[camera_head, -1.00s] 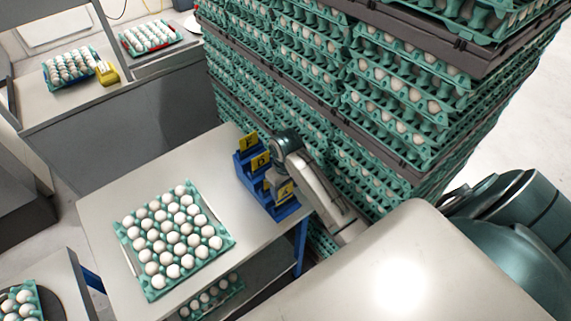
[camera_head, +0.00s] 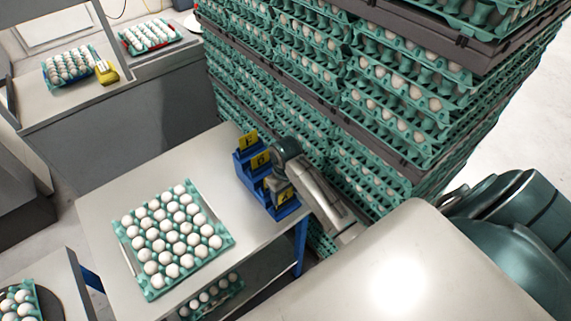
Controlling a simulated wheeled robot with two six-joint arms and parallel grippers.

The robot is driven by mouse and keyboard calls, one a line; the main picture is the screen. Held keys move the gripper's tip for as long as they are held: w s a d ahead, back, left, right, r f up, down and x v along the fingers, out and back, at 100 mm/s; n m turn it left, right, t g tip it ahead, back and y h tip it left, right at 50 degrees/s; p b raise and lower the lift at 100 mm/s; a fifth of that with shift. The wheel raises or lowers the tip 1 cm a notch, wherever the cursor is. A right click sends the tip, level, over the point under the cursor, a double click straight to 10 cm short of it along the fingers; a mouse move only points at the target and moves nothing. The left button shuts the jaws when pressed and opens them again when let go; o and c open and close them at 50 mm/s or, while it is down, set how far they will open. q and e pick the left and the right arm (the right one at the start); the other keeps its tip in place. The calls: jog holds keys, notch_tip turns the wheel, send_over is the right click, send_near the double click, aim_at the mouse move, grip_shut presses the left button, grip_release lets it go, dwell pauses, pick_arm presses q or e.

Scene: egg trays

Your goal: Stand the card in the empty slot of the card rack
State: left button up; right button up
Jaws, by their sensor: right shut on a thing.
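The blue card rack (camera_head: 243,172) stands at the right edge of the table. Two yellow cards with black letters, a back card (camera_head: 249,141) and a middle card (camera_head: 261,160), stand in its rear part. My right gripper (camera_head: 275,184) is over the front part of the rack, shut on a yellow card (camera_head: 284,196). This card is at the front of the rack and partly hidden by the gripper. I cannot tell whether its lower edge is inside a slot. My left gripper is not in view.
A green tray of white eggs (camera_head: 150,287) lies on the table (camera_head: 110,212) to the left of the rack. Tall stacks of egg trays (camera_head: 350,110) rise close behind my right arm. The table between tray and rack is clear.

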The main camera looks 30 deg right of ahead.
jog(key=shift+f, duration=0.5)
jog(key=o, duration=1)
jog(key=shift+o, duration=0.2)
notch_tip(320, 180, up, 11)
jog(key=shift+p, duration=0.35)
jog(key=shift+s, duration=0.1)
